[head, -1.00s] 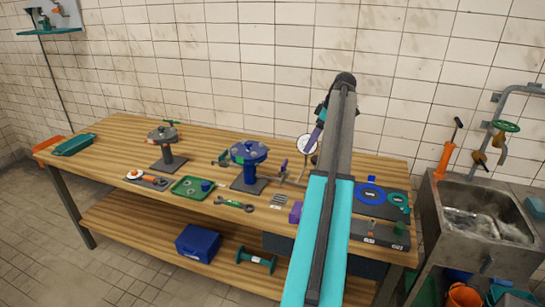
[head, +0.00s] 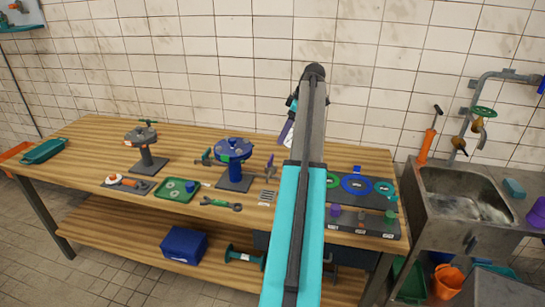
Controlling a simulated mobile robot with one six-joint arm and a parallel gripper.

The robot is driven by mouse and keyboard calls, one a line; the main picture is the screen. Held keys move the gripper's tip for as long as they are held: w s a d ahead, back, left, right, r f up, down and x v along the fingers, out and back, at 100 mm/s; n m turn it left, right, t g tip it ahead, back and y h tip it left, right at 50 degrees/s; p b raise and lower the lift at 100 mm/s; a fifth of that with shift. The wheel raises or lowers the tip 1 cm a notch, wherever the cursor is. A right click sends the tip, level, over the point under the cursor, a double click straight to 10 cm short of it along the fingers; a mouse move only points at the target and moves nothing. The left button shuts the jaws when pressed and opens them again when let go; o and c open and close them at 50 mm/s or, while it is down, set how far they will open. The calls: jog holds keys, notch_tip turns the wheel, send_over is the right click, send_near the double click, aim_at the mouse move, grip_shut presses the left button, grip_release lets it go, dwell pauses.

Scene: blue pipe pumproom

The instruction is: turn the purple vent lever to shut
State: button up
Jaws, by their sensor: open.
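The purple vent lever (head: 270,162) stands roughly upright on the pipework just right of the blue pump body (head: 235,150) on the wooden bench. It is small in the head view, and its exact angle is hard to tell. My gripper (head: 286,133) hangs at the end of my raised arm, up and to the right of the lever and apart from it in the picture. It is open and looks empty. My arm hides part of it and the bench behind.
The wooden bench (head: 85,150) carries a grey valve stand (head: 146,158), a green tray (head: 177,190), a wrench (head: 221,204) and a dark board with blue and green rings (head: 356,185). A steel sink (head: 430,210) stands right. Floor in front of the bench is clear.

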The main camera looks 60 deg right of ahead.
aim_at(271, 158)
jog(key=shift+p+x, duration=2.4)
jog(key=shift+x, duration=4.25)
jog(key=shift+s, duration=0.1)
jog(key=shift+f, duration=0.1)
jog(key=c, duration=1)
